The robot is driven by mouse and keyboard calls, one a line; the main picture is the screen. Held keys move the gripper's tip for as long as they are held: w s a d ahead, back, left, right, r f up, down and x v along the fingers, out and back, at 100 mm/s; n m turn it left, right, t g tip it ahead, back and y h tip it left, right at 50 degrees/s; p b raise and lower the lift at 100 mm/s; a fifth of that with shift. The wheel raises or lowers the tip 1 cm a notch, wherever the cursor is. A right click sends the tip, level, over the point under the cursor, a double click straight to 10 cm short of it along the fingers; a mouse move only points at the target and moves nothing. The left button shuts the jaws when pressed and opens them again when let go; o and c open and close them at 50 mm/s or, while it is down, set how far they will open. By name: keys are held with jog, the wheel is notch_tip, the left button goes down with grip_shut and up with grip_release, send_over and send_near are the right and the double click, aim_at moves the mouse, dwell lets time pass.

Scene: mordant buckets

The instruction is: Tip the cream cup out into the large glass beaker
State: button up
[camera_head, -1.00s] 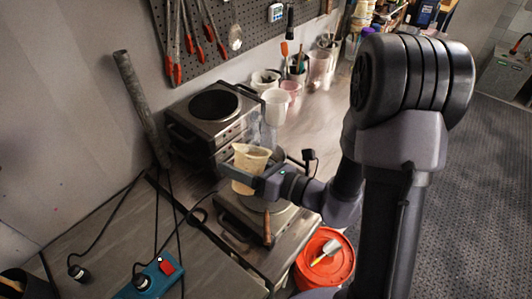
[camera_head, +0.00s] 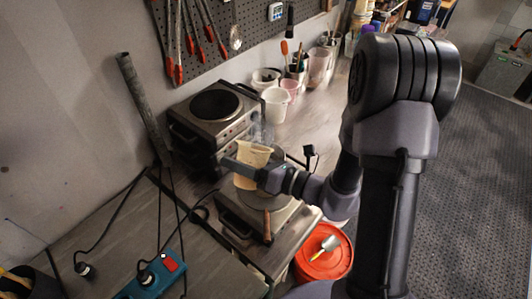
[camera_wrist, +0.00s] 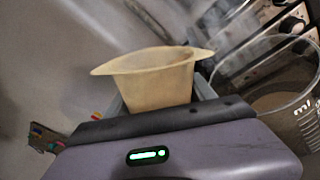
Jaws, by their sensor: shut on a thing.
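The cream cup (camera_head: 254,156) is a pale cup with a wide flared rim and a spout. My gripper (camera_head: 249,172) is shut on it and holds it above the lower hot plate. In the wrist view the cup (camera_wrist: 152,82) sits between the jaws of my gripper (camera_wrist: 160,98), mouth facing upward with a slight tilt. The large glass beaker (camera_wrist: 307,122) shows at the right of the wrist view, beside the cup and apart from it in the picture. Its rim is clear and its wall has white markings. In the head view the beaker is faint behind the cup.
An upper hot plate (camera_head: 215,104) stands behind on the left. A lower hot plate (camera_head: 236,226) lies under my gripper. White and pink cups (camera_head: 276,104) stand along the wall. A red bucket (camera_head: 318,270) is on the floor. A teal power strip (camera_head: 152,282) lies front left.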

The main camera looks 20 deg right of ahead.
jog(key=shift+r+m+p, duration=0.35)
jog(key=shift+m+p, duration=0.15)
jog(key=shift+p, duration=0.35)
jog(key=shift+f+m+g+p, duration=0.35)
jog(key=shift+m+p, duration=0.3)
jog(key=shift+m, duration=0.25)
dwell(0.6)
jog(key=shift+w+d+r+m+p, duration=0.1)
jog(key=shift+r+m+p, duration=0.35)
jog(key=shift+m+p, duration=0.6)
dwell(0.8)
jog(key=shift+w+f+m+p, duration=0.1)
jog(key=shift+f+m+p, duration=0.2)
jog(key=shift+m+p, duration=0.25)
dwell(1.2)
jog(key=shift+w+d+r+m+g+p, duration=0.15)
jog(key=shift+w+d+r+m+p, duration=0.2)
jog(key=shift+p, duration=0.45)
jog(key=shift+w+d+r+m+g+p, duration=0.1)
jog(key=shift+w+d+m+p, duration=0.25)
jog(key=shift+m+p, duration=0.35)
dwell(0.5)
